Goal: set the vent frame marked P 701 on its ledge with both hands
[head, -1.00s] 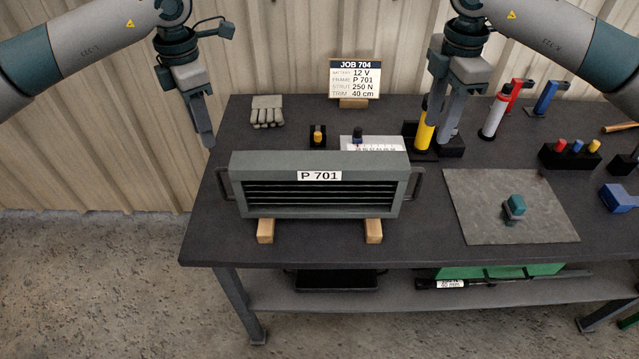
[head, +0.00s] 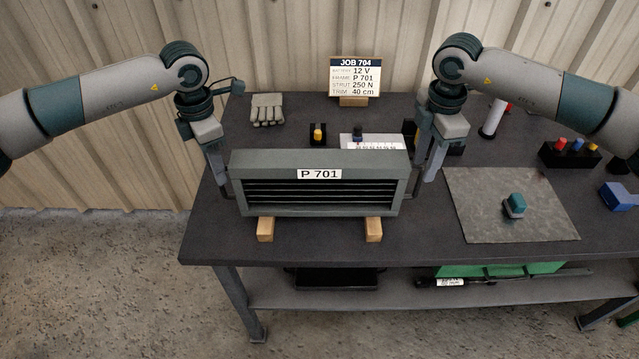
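The vent frame (head: 320,155), a grey-green slatted box labelled P 701, stands upright on two wooden blocks (head: 265,229) (head: 374,229) on the dark bench. It has a handle at each end. My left gripper (head: 223,184) is down at the left handle, its fingers overlapping in view, so its opening is unclear. My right gripper (head: 427,178) is down at the right handle, with two fingers showing apart. I cannot tell whether either touches its handle. I cannot make out a ledge for the frame in this view.
A job card (head: 355,77) stands at the back, naming FRAME P 701. Gloves (head: 267,109) lie back left. A grey mat (head: 490,212) with a small teal-topped part (head: 515,205) lies right of the frame.

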